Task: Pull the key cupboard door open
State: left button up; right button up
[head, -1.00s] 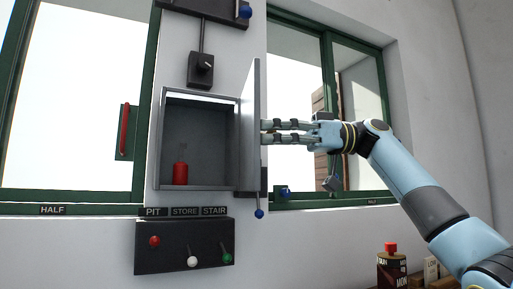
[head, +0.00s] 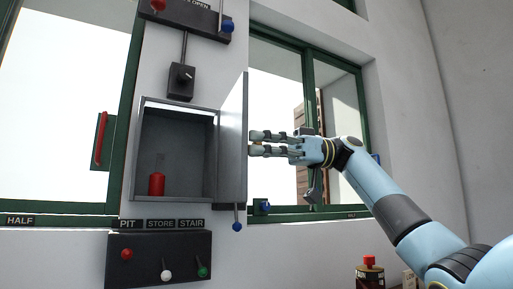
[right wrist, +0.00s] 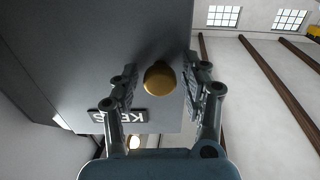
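The grey key cupboard (head: 178,104) on the wall pillar is open, with a red-bottomed bottle (head: 157,183) inside. Its door (head: 233,150) is swung out to the right. In the right wrist view the door's outer face (right wrist: 95,45) carries a KEYS plate (right wrist: 118,110) and a round brass knob (right wrist: 159,79). My right gripper (head: 252,143) is just right of the door. Its fingers stand on either side of the knob, with gaps visible between them and it, so it looks open. My left gripper is not in view.
A dark switch panel (head: 150,262) with red, white and green knobs is below the cupboard. A blue-tipped lever (head: 237,226) hangs near the door's lower edge. Green-framed windows flank the pillar. A red-capped can (head: 369,270) stands at lower right.

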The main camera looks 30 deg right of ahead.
jog(key=shift+d, duration=0.15)
jog(key=s+d, duration=0.1)
jog(key=d, duration=1)
jog(key=shift+s+d, duration=0.3)
